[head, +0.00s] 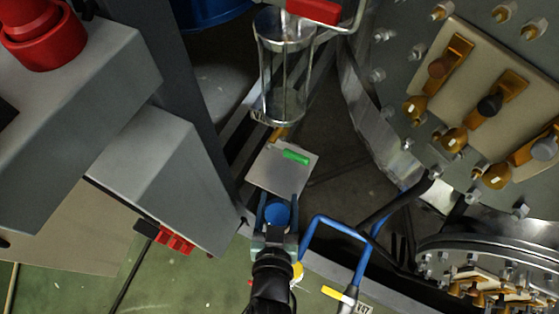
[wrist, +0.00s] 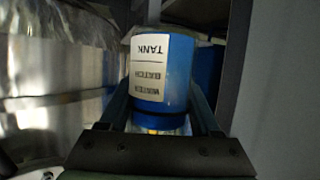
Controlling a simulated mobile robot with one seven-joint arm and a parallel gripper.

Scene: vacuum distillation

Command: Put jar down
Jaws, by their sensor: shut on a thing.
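The jar (head: 277,213) shows in the head view as a round blue top between the fingers of my gripper (head: 279,205). In the wrist view, a blue cylinder with a pale label (wrist: 164,65), its lettering upside down, stands between the two fingers, and I take it as the jar. My gripper (wrist: 160,112) is shut on it. Its underside is hidden in the head view, so I cannot tell whether it touches anything. Just beyond it lies a square grey plate (head: 270,180) with a green piece (head: 295,157) on it.
A clear glass cylinder (head: 284,85) stands beyond the plate. A grey cabinet (head: 165,185) is close on the left. Blue pipes (head: 340,228) run on the right, near a large bolted metal vessel (head: 400,75). The plate's near part looks bare.

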